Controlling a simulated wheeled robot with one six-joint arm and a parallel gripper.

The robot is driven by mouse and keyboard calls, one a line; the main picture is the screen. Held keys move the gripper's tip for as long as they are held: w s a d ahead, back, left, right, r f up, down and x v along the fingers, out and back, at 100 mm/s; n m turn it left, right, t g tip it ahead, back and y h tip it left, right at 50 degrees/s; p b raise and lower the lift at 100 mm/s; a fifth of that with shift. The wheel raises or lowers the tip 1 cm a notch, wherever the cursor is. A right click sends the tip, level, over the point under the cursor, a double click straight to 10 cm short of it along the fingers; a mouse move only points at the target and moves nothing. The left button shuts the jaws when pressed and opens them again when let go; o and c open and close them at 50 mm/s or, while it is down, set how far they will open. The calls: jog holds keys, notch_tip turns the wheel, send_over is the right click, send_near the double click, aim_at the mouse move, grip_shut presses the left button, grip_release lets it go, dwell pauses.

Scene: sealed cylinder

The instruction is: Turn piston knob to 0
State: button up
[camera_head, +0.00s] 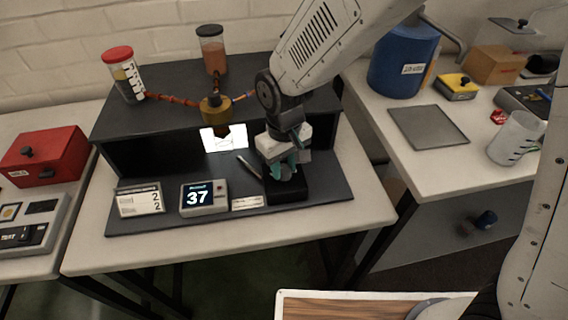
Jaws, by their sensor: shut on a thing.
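My gripper (286,172) points down over a black block (288,190) at the right front of the dark apparatus stand. Its teal fingers are shut on the piston knob, which is mostly hidden behind the fingers and the gripper body. A small grey display box (204,197) left of the block reads 37. A sealed cylinder assembly with a brass-coloured middle part (215,108) stands on the stand's upper shelf, with copper-coloured tubes running to it. A lit white panel (224,138) shows below it.
A two-line readout card (139,199) and a small label (247,203) sit by the display. A red-capped jar (124,75) and a dark-capped jar (213,50) stand behind. A red box (43,156) is left; a blue canister (403,62) and glass beaker (515,139) are right.

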aim_at(285, 169)
jog(key=shift+n, duration=1.5)
jog(key=o, duration=1)
jog(key=shift+c, duration=0.2)
notch_tip(285, 169, up, 8)
jog(key=shift+f, duration=0.1)
jog(key=shift+d, duration=0.1)
